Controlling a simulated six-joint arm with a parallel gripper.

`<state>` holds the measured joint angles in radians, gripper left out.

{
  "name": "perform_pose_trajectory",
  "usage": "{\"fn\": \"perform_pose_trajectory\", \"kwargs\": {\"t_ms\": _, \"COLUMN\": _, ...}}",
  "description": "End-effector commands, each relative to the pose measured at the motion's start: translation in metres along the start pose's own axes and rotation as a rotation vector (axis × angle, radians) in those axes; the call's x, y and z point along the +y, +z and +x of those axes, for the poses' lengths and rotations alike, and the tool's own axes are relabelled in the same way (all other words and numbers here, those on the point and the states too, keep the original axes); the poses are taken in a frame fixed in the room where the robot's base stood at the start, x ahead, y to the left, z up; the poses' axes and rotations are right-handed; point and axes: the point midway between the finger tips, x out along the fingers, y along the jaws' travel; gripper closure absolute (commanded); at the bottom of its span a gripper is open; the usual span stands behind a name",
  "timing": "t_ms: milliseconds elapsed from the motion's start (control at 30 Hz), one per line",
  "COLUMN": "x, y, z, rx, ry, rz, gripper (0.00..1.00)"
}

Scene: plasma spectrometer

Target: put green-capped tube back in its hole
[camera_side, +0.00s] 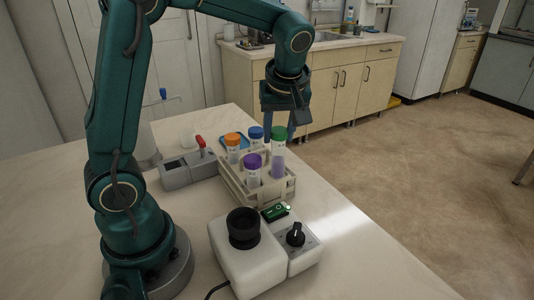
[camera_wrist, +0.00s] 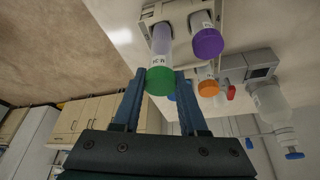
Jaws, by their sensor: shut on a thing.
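The green-capped tube (camera_side: 278,154) stands upright at the right back part of the tube rack (camera_side: 262,197), with purple liquid in its lower part. Its green cap (camera_wrist: 160,81) sits between the fingertips of my gripper (camera_wrist: 155,78) in the wrist view. My gripper (camera_side: 281,134) points down from above in the side view and is shut on this tube near the cap. The tube's lower end is at the rack; I cannot tell how deep it sits in a hole.
The rack also holds a purple-capped tube (camera_side: 252,168), an orange-capped tube (camera_side: 233,147) and a blue-capped tube (camera_side: 256,137) close by. A grey device with a red lever (camera_side: 188,170) stands left of the rack. A white instrument (camera_side: 247,265) stands in front. The table's right side is clear.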

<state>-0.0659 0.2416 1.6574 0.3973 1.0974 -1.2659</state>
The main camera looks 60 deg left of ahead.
Motion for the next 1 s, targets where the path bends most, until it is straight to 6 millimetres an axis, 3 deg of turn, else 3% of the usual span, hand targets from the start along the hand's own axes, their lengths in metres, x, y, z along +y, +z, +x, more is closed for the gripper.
{"fn": "perform_pose_trajectory", "kwargs": {"t_ms": 400, "x": 0.000, "y": 0.016, "z": 0.038, "rx": -0.002, "ry": -0.001, "rz": 0.002, "gripper": 1.00}}
{"fn": "perform_pose_trajectory", "kwargs": {"t_ms": 867, "x": 0.000, "y": 0.018, "z": 0.044, "rx": -0.001, "ry": 0.001, "rz": 0.002, "gripper": 1.00}}
{"fn": "perform_pose_trajectory", "kwargs": {"t_ms": 900, "x": 0.000, "y": 0.018, "z": 0.043, "rx": 0.000, "ry": 0.001, "rz": 0.001, "gripper": 0.43}}
{"fn": "perform_pose_trajectory", "kwargs": {"t_ms": 933, "x": 0.000, "y": 0.018, "z": 0.043, "rx": 0.000, "ry": 0.001, "rz": 0.001, "gripper": 0.31}}
{"fn": "perform_pose_trajectory", "kwargs": {"t_ms": 1000, "x": 0.000, "y": 0.018, "z": 0.043, "rx": 0.000, "ry": 0.001, "rz": 0.001, "gripper": 0.28}}
